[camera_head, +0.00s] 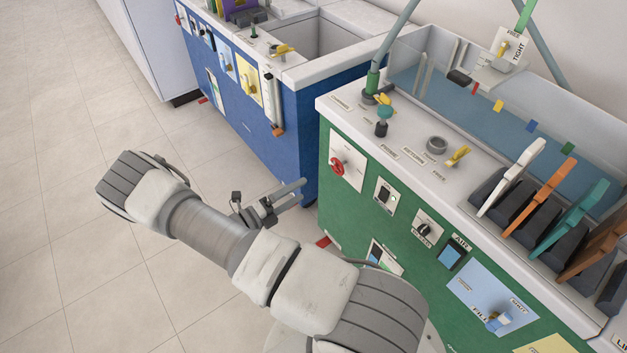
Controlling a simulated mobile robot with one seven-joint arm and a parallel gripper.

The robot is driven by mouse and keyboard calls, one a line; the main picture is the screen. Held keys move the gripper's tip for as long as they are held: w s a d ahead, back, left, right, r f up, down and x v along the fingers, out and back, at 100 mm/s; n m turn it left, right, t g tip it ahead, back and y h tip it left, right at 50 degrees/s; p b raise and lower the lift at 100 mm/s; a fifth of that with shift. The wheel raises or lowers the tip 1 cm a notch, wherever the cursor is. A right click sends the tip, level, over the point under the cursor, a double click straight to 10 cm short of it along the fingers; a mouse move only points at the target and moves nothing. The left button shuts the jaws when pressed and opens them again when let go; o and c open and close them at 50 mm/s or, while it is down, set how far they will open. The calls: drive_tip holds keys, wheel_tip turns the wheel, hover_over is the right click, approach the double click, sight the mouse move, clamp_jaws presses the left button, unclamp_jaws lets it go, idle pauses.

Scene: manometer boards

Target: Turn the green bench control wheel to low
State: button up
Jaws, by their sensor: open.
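The green bench (345,222) stands at the right, with controls along its front panel. A red control wheel (337,167) sits on a white plate (353,178) at the left end of that panel. Marks on the plate are too small to read, so I cannot tell the wheel's setting. My gripper (302,190) is open and empty. Its two fingers point right toward the green bench, to the left of and a little below the wheel in the picture, apart from it. My arm crosses the lower middle of the view.
A blue bench (300,130) with a basin stands behind my gripper. Right of the wheel are a switch (385,196), a knob (424,229) and a blue valve (497,320). Coloured handles (515,175) stand on the green bench's top. Open tiled floor (60,200) lies left.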

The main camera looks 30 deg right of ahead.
drive_tip(key=a, duration=0.2)
drive_tip(key=shift+s+a, duration=0.1)
drive_tip(key=shift+a, duration=0.2)
idle(0.3)
drive_tip(key=s+a+r+m+g+y, duration=0.1)
drive_tip(key=s+r+m+y, duration=0.15)
drive_tip(key=r+m, duration=0.4)
drive_tip(key=s+a+r+m+g+y, duration=0.1)
drive_tip(key=r+m+g+y, duration=0.1)
drive_tip(key=r+m+y, duration=0.35)
drive_tip(key=s+a+r+m+g+y, duration=0.1)
drive_tip(key=s+r+m+y, duration=0.1)
drive_tip(key=r+m, duration=0.6)
drive_tip(key=s+a+r+m+t+y, duration=0.35)
drive_tip(key=s+r+m, duration=0.3)
drive_tip(key=r, duration=0.25)
drive_tip(key=s+a+r+m+t+y, duration=0.3)
drive_tip(key=s+r+m+t+y, duration=0.25)
drive_tip(key=r+m, duration=0.25)
wheel_tip(320, 180, up, 12)
drive_tip(key=h+p, duration=0.1)
drive_tip(key=p, duration=1.1)
drive_tip(key=shift+a+r+g, duration=0.15)
drive_tip(key=shift+a+g, duration=0.05)
drive_tip(key=shift+g, duration=0.1)
